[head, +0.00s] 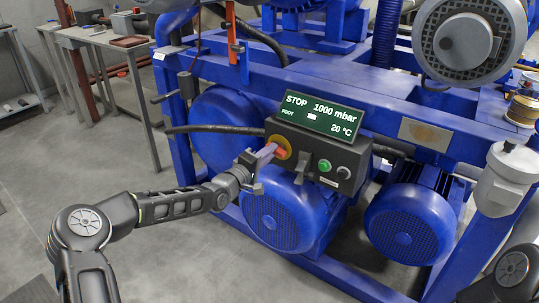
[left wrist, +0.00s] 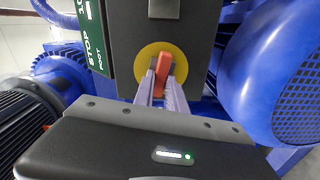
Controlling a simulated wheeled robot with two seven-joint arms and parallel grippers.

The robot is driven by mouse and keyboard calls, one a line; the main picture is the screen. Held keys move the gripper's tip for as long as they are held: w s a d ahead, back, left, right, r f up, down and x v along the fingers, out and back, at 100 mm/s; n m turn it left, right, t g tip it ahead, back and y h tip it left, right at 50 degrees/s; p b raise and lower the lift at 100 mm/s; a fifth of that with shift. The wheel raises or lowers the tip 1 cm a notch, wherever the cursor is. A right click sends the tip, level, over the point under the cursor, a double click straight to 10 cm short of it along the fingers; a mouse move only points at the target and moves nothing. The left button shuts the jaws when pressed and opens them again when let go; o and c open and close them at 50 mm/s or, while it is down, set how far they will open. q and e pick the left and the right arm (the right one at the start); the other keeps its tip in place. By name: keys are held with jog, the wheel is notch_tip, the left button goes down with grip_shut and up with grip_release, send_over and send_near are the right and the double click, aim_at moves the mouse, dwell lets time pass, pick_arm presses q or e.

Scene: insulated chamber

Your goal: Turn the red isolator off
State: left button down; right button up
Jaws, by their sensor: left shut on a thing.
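The red isolator handle (left wrist: 163,70) sits on a round yellow plate (left wrist: 148,57) on the dark control box (head: 311,156). In the left wrist view the handle stands nearly along the line of the fingers, tilted slightly. My left gripper (head: 270,150) reaches the box from the left, its fingers shut on the handle; the fingers also show in the left wrist view (left wrist: 163,90). In the head view the fingers hide part of the handle. The display (head: 321,114) above reads STOP, 1000 mbar, 20 °C. My right gripper is not in view.
Blue motors (head: 411,222) and blue frame beams surround the box. A dark hose (head: 215,129) runs behind it. The floor at left is clear.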

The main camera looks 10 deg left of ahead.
pick_arm(q)
jog(key=shift+f+n, duration=0.1)
jog(key=shift+n, duration=1)
jog(key=c, duration=1.4)
grip_release()
jog(key=shift+o, duration=0.2)
jog(key=v, duration=0.8)
jog(key=shift+p, duration=0.35)
